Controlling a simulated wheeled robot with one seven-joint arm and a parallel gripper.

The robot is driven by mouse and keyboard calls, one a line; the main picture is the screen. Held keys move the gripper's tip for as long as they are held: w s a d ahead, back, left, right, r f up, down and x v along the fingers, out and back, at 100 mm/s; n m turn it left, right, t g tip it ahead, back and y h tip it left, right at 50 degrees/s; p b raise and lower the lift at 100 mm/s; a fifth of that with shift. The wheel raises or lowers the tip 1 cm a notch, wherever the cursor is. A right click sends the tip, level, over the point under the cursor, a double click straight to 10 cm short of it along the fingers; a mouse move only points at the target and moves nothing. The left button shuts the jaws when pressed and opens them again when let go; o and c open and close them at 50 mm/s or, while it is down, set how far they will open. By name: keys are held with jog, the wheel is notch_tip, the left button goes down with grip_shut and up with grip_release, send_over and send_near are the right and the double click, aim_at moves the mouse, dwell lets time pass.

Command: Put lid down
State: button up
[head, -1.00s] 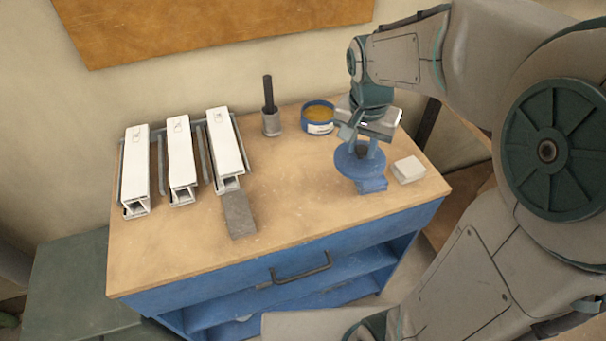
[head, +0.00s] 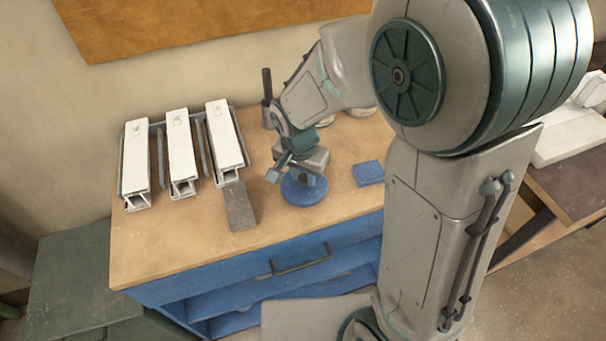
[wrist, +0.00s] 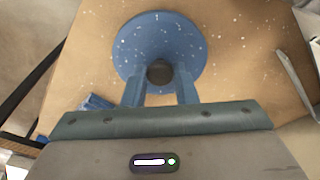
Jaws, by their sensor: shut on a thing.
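The lid is a round blue disc (head: 303,190) with a dark knob, over the front middle of the bench. It also shows in the wrist view (wrist: 160,28), with its knob (wrist: 160,73) between the two blue fingers. My gripper (wrist: 161,80) is shut on this knob and holds the lid roughly level.
Three white profiles (head: 180,148) lie in a rack at the left, with a grey plate (head: 239,207) before the right one. A blue square block (head: 368,173) lies right of the lid. A dark-handled tool in a holder (head: 267,95) stands behind. My arm covers the bench's right part.

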jog(key=shift+f, duration=0.35)
jog(key=shift+f, duration=0.2)
jog(key=o, duration=1)
